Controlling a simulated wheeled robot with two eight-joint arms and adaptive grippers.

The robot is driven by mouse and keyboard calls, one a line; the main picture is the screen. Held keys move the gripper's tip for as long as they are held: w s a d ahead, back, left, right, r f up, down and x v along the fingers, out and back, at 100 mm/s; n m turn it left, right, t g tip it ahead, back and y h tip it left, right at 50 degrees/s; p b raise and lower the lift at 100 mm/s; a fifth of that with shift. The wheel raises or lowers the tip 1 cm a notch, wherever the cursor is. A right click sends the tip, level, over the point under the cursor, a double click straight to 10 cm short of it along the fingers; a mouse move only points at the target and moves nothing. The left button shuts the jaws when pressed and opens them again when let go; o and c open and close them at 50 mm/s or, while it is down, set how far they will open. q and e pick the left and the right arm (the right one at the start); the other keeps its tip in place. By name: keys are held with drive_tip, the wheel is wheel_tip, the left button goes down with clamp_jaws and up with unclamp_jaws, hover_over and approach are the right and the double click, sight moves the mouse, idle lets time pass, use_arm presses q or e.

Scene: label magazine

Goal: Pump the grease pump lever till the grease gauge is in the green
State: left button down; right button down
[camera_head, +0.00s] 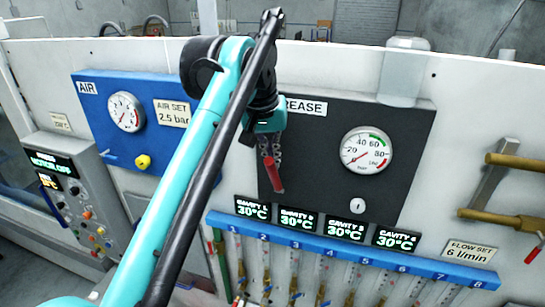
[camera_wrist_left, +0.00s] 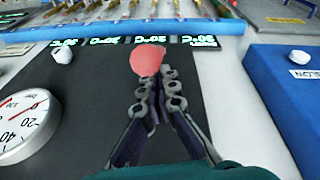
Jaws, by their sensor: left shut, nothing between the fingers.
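The grease pump lever shows as a red grip (camera_head: 274,177) on the dark grease panel (camera_head: 320,190). Its rounded red end (camera_wrist_left: 146,60) shows in the left wrist view. My left gripper (camera_head: 269,156) is shut with nothing between its fingers, its tips right at the red grip; whether they touch it I cannot tell. In the left wrist view the fingertips (camera_wrist_left: 160,88) sit just beside the red end. The grease gauge (camera_head: 366,150) has a green arc at its upper right; its needle seems to point to the lower left, outside the green. My right gripper is out of view.
The blue air panel (camera_head: 95,95) with a gauge (camera_head: 126,111) and yellow knob (camera_head: 143,162) is at left. A blue flow-meter rail (camera_head: 340,250) and cavity displays (camera_head: 298,220) lie below. Brass pipes (camera_head: 515,162) stick out at right. A clear reservoir (camera_head: 402,75) tops the grease panel.

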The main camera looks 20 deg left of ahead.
use_arm(q)
drive_tip(key=shift+w, duration=0.15)
drive_tip(key=shift+s+f+t+b, duration=0.15)
drive_tip(key=shift+s+t+b, duration=0.25)
drive_tip(key=shift+s+b, duration=0.15)
drive_tip(key=shift+s+f+t+b, duration=0.5)
drive_tip(key=shift+s+t+b, duration=0.2)
drive_tip(key=shift+b, duration=0.2)
drive_tip(key=s+f+t+b, duration=0.6)
drive_tip(key=f+t+b, duration=0.1)
drive_tip(key=b, duration=0.3)
drive_tip(key=shift+s+a+f+t+h+b, duration=0.2)
drive_tip(key=shift+f+t+h+b, duration=0.1)
drive_tip(key=shift+t+b, duration=0.15)
drive_tip(key=shift+f, duration=0.1)
